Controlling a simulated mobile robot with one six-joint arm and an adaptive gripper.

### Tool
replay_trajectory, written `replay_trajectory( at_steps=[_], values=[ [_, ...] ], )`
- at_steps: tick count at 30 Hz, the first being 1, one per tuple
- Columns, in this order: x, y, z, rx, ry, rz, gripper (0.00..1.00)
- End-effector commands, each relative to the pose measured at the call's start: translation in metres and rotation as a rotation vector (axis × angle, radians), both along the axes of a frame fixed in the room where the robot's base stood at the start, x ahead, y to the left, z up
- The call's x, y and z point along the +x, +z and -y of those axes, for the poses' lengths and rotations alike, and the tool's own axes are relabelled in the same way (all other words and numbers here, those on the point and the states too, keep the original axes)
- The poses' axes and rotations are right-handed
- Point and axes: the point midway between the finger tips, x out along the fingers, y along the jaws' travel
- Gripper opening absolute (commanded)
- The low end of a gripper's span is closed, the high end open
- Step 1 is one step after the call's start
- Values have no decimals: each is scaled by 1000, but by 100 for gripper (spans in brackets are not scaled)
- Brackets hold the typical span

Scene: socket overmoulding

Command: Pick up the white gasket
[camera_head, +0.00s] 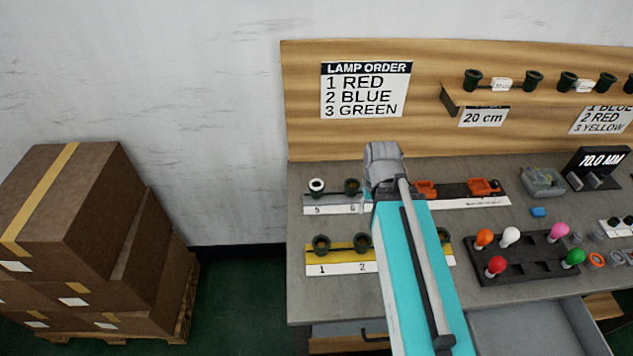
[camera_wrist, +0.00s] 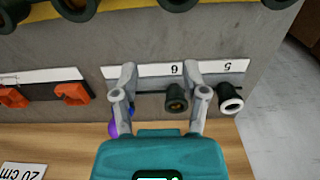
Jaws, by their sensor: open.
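A white ring, which looks like the white gasket (camera_head: 317,184), sits on the mouth of the dark green socket at label 5, at the left end of the back strip. It also shows in the wrist view (camera_wrist: 233,105), to the right of my gripper. My gripper (camera_wrist: 160,70) is open, with its two grey fingers apart and nothing held. The socket at label 6 (camera_wrist: 176,98) shows between the fingers, nearer the right one. The white ring is outside the right finger. In the head view my arm hides the fingertips and part of the strips.
A yellow strip with dark sockets (camera_head: 321,243) lies in front. Orange holders (camera_head: 480,187) stand right of my arm. A black lamp tray (camera_head: 530,257) and loose rings (camera_head: 596,259) are farther right. A purple lamp (camera_wrist: 113,130) is partly hidden beside my left finger.

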Motion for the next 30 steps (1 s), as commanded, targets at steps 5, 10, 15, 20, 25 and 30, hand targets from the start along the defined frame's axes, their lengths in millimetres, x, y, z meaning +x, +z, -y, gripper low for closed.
replay_trajectory(
  at_steps=[5, 10, 15, 20, 25, 30],
  values=[
    [0, 0, 0, 0, 0, 0, 57],
    [1, 1, 0, 0, -5, 0, 81],
    [10, 5, 0, 0, -48, 0, 100],
    [27, 14, -6, 0, -162, 0, 100],
    [55, 27, -24, 0, -356, 0, 100],
    [84, 41, -47, 0, -583, 0, 100]
  ],
)
